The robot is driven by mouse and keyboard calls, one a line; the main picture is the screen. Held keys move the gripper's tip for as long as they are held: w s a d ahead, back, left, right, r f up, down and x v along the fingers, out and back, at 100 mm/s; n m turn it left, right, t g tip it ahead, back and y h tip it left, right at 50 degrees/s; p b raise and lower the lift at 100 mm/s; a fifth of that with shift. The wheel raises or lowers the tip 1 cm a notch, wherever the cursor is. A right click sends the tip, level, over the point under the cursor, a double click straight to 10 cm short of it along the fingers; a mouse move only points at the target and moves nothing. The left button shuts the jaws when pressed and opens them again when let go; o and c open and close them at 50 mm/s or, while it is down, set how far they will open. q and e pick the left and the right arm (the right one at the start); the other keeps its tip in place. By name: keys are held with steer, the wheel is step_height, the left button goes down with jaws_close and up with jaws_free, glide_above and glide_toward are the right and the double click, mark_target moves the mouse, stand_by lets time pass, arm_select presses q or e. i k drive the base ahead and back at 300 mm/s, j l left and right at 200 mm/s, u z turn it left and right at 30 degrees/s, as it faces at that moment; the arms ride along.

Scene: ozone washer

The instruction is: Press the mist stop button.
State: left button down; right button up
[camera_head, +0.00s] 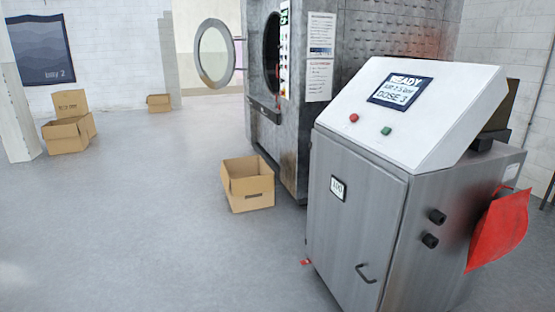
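A grey metal cabinet (355,215) stands at the right with a sloped white control panel (425,118) on top. The panel has a red button (354,118) on its left and a green button (386,131) to the right of it. I cannot read any label by either button, so I cannot tell which one is the mist stop. A screen (396,91) above them reads "READY", a line of smaller text and "DOSE 3". Neither of my grippers is in view.
A large metal washer (350,45) with an open round door (214,54) stands behind the cabinet. An open cardboard box (248,186) lies on the floor before it. More boxes (68,136) are far left. A red sheet (498,232) hangs on the cabinet's right side.

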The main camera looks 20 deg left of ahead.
mark_target(354, 117)
steer(key=i+j, duration=0.15)
steer(key=i, duration=0.35)
steer(key=i+j, duration=0.15)
steer(key=i, duration=0.3)
steer(key=i+j, duration=0.15)
steer(key=i, duration=0.35)
steer(key=i+j, duration=0.15)
steer(key=i, duration=0.35)
steer(key=i+j, duration=0.15)
steer(key=i, duration=0.35)
